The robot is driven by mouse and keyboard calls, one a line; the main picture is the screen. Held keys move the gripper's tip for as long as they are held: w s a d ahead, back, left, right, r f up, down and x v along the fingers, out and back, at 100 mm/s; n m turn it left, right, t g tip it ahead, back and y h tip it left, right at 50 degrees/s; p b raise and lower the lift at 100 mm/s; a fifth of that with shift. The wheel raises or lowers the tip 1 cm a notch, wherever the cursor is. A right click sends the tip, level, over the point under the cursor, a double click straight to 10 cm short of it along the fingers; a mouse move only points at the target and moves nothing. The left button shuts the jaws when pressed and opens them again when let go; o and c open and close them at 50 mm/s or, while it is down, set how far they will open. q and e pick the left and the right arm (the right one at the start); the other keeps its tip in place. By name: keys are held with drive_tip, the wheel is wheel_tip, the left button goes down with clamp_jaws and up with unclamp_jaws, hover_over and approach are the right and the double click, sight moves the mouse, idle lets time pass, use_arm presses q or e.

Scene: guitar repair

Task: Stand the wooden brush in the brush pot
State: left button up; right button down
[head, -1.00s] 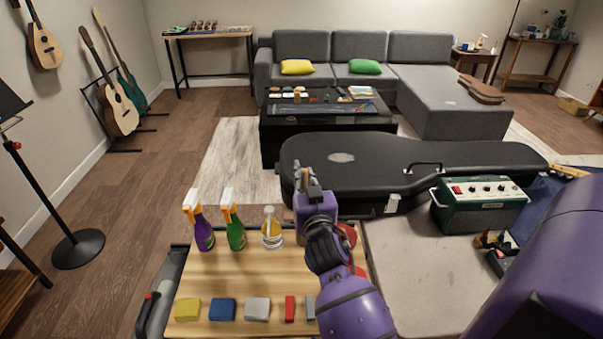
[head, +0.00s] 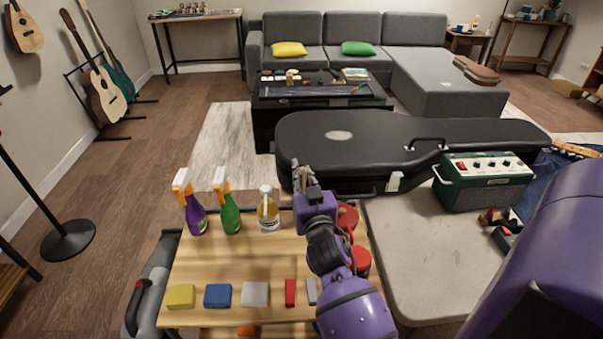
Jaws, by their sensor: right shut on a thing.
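My right gripper (head: 304,178) is raised over the far right part of the wooden tabletop, in front of the black guitar case. It is shut on a small tan piece that shows between its fingers. This looks like the wooden brush (head: 303,181), but most of it is hidden by the fingers and hand. I cannot make out the brush pot; my right arm covers part of the tabletop's right side. My left gripper is not in view.
Red round things (head: 347,216) sit beside my arm. The guitar case (head: 400,145) and green amplifier (head: 484,183) are beyond and right.

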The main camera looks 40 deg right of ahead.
drive_tip(key=shift+f, duration=0.1)
drive_tip(key=c, duration=1.6)
unclamp_jaws()
drive_tip(key=shift+c, duration=0.2)
drive_tip(key=v, duration=0.7)
drive_tip(key=shift+s, duration=0.2)
drive_tip(key=shift+a, duration=0.15)
